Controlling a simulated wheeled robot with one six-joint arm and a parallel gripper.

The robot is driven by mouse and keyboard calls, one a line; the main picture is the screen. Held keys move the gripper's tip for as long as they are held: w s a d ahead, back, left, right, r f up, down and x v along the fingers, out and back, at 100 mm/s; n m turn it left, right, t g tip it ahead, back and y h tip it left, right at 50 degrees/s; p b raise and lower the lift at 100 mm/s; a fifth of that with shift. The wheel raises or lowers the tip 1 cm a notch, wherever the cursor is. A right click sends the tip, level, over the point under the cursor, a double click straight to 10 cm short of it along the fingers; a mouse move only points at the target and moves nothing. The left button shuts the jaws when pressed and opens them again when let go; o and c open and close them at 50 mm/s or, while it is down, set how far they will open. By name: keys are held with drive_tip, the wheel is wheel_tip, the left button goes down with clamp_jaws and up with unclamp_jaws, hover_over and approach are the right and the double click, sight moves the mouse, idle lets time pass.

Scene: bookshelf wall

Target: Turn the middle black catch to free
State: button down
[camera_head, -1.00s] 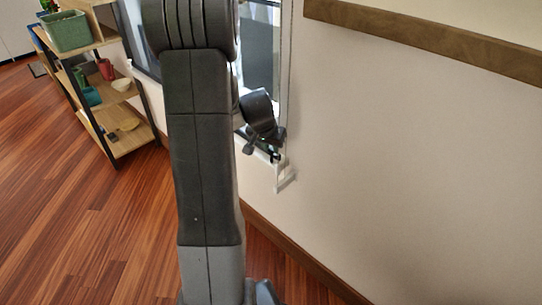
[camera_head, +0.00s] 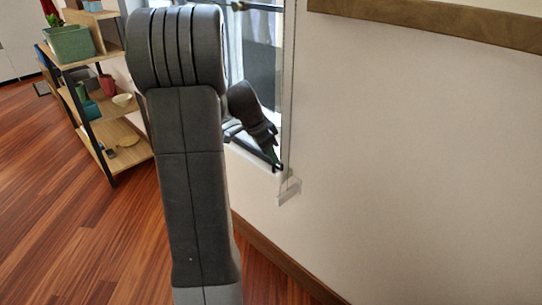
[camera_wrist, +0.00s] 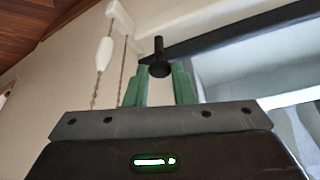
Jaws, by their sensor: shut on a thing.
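A black catch (camera_wrist: 159,60) with a short round-ended lever shows in the wrist view, by the black bar of the window frame (camera_wrist: 225,38). My gripper (camera_wrist: 159,82) has green fingers, one on each side of the lever, and is shut on it. In the head view my gripper (camera_head: 276,161) is small, at the lower corner of the window (camera_head: 262,60), tilted down to the right. The catch cannot be made out there. No other catch is clear in either view, and how far this one is turned is hard to tell.
A beaded cord (camera_wrist: 104,52) hangs close beside my gripper, with a white holder (camera_head: 288,192) low on the wall. A wooden shelf unit (camera_head: 125,157) with pots and bowls stands at the left. A wooden ledge (camera_head: 430,25) runs along the upper right wall.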

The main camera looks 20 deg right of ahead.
drive_tip(key=shift+m, duration=0.3)
drive_tip(key=c, duration=1.2)
unclamp_jaws()
drive_tip(key=shift+c, duration=0.2)
